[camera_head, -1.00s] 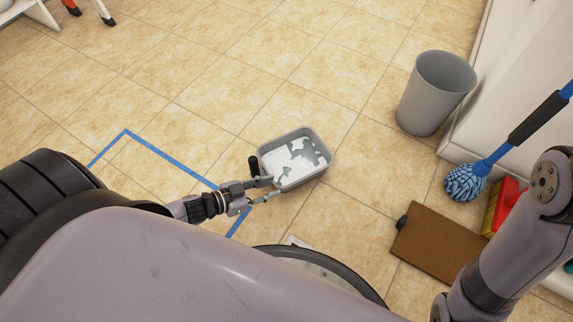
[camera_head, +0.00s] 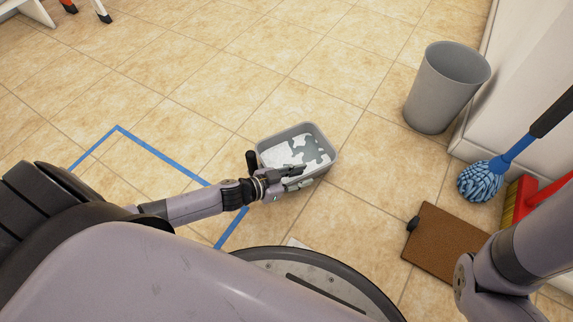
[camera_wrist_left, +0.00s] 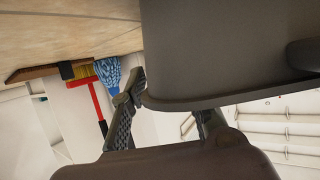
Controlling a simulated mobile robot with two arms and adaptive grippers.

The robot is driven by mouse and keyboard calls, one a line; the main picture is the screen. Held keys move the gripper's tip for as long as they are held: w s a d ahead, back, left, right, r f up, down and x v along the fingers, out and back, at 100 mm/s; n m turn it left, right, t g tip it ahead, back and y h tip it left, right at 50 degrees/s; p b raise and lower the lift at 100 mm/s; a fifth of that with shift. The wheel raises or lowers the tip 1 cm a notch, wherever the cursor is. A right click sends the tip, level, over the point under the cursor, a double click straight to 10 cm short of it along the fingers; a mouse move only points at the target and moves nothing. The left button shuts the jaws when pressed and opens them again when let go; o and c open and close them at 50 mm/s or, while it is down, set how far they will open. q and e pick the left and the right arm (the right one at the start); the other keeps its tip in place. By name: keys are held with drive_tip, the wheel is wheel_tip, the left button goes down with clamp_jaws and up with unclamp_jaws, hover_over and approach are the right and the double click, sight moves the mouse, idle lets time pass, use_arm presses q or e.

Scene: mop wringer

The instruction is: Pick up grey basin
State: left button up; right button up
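The grey basin (camera_head: 329,140) stands on the tiled floor in the middle of the head view, with white and grey patches inside it. A black grip-like part sticks out at its left side. My left gripper (camera_head: 306,177) is at the basin's near side, overlapping the near rim. In the left wrist view the basin wall (camera_wrist_left: 220,50) fills the upper right, and the gripper's two fingers (camera_wrist_left: 170,98) stand apart near its rim. I cannot tell whether they touch it. My right gripper is out of view.
A grey bin (camera_head: 445,88) stands at the right by the white wall. A blue mop (camera_head: 482,179), a red and yellow broom (camera_head: 517,201) and a brown board (camera_head: 446,242) are at the right. Blue tape (camera_head: 160,155) marks the floor at left. Tiles behind the basin are clear.

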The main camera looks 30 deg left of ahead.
use_arm(q)
drive_tip(key=shift+c, duration=0.3)
clamp_jaws()
idle(0.8)
drive_tip(key=shift+d, duration=0.1)
